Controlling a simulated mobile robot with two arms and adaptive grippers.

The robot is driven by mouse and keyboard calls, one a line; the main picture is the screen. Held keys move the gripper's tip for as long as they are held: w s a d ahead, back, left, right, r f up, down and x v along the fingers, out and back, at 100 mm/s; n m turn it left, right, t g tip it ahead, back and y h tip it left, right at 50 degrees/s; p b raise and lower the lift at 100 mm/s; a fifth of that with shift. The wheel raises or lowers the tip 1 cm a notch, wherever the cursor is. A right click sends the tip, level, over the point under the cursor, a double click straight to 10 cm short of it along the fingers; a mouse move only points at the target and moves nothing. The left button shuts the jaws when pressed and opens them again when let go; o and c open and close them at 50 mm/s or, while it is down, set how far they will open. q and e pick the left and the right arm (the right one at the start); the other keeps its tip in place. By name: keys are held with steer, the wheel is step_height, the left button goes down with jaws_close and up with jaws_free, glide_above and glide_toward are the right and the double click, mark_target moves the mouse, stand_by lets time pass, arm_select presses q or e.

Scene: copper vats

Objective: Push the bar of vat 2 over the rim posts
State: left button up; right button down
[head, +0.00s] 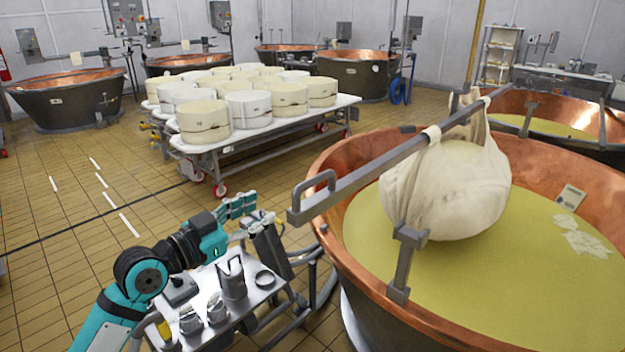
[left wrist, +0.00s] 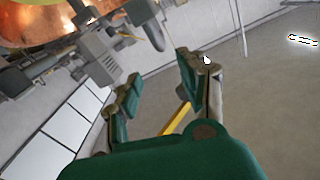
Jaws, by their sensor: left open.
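The grey bar (head: 365,175) slants over the large copper vat (head: 335,170) at the right. Its looped handle end (head: 312,195) juts out past the near-left rim. A cloth bundle (head: 447,190) hangs from it above yellow liquid. A grey rim post (head: 405,262) stands on the near rim, to the right of the handle; the bar passes above and left of it. No vat number is readable. My left gripper (head: 262,210) is open and empty, left of the handle and apart from it. In the left wrist view its two fingers (left wrist: 160,92) are spread. My right gripper is not in view.
A small steel cart (head: 255,300) with cups and a jug stands below my left gripper, close to the vat. A white table (head: 340,103) with several cheese moulds stands behind. Another copper vat (head: 570,105) is at far right. The tiled floor (head: 50,230) at left is clear.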

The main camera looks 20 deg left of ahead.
mark_target(304, 186)
arm_select(q)
steer(key=p+x, duration=0.5)
steer(key=x, duration=1)
steer(key=shift+w+f, duration=0.1)
steer(key=shift+w, duration=0.2)
steer(key=shift+w+d+f+p, duration=0.15)
steer(key=shift+w+p, duration=0.15)
steer(key=shift+w, duration=0.2)
jaws_close()
